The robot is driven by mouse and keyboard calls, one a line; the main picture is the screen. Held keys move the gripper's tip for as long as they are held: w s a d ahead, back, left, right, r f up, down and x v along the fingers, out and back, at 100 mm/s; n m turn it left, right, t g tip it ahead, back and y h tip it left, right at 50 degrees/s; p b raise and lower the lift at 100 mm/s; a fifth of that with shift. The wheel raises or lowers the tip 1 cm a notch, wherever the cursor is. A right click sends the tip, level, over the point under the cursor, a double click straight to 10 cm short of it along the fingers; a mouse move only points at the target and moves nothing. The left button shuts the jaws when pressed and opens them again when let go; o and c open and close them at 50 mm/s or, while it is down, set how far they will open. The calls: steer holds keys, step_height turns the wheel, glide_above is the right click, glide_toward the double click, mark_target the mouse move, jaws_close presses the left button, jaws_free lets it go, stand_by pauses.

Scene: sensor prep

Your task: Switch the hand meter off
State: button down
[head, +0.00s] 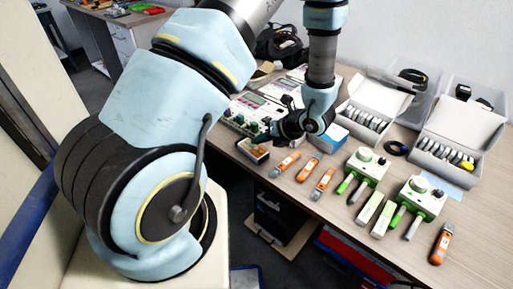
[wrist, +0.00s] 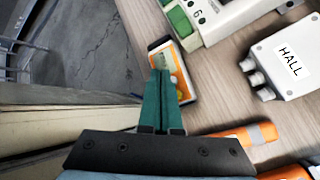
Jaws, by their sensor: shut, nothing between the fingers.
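The hand meter (wrist: 171,58), which looks like a small dark-cased device with an orange and pale face, lies at the table's edge in the wrist view. It also shows in the head view (head: 252,154), just below my gripper (head: 266,139). My gripper's green fingers (wrist: 162,74) are shut together with nothing between them. In the wrist view their tips overlap the meter's face and hide part of it. I cannot tell whether they touch it. The meter's switch and its setting are too small to make out.
A bench instrument with green terminals (wrist: 212,20) stands just beyond the meter. A white box marked HALL (wrist: 285,58) is to the right. Orange-handled tools (head: 285,164) lie nearby, and white-green devices (head: 366,169) stand farther right. The table edge drops to the floor beside the meter.

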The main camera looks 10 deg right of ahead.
mark_target(259, 151)
steer(key=shift+f, duration=0.1)
steer(key=shift+f+b, duration=0.3)
steer(key=shift+b, duration=0.05)
steer(key=shift+f+b, duration=0.35)
steer(key=shift+f, duration=0.05)
stand_by(0.8)
steer(key=shift+r, duration=0.15)
steer(key=shift+r+p, duration=0.65)
steer(key=shift+r, duration=0.05)
step_height(259, 151, up, 5)
steer(key=p, duration=0.4)
stand_by(0.9)
